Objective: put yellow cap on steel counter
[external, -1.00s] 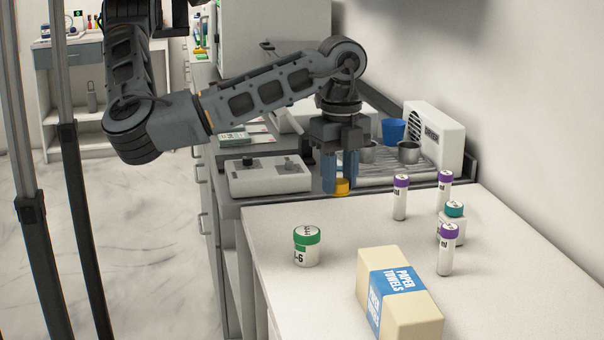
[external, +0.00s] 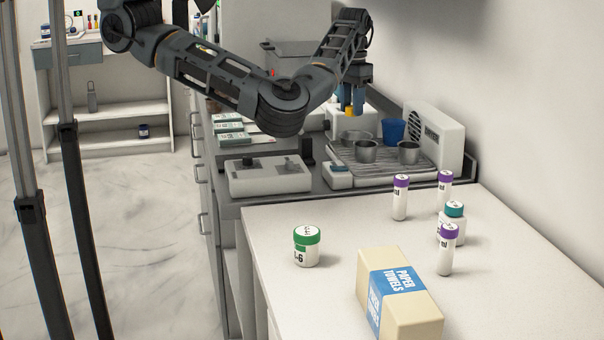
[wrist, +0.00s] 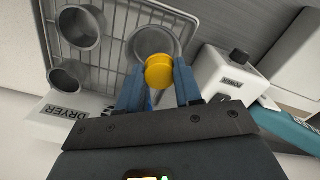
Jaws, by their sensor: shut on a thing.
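The yellow cap (external: 349,111) is held between the fingers of my gripper (external: 354,102), above the back of the steel counter (external: 318,186). In the wrist view the cap (wrist: 159,70) sits between the two blue fingertips (wrist: 157,84), which are shut on it. It overlaps a round metal cup (wrist: 153,43) behind it there. In the external view the cap is in the air, above and behind the metal cups. The counter's surface directly under the cap is hidden by items standing there.
A wire rack (external: 425,172) holds metal cups (external: 366,152), with a blue cup (external: 393,131) and a white dryer (external: 437,140) beside it. A white device (external: 268,178) stands left. The white table (external: 320,240) in front holds a green-capped jar (external: 307,247), vials and paper towels (external: 400,295).

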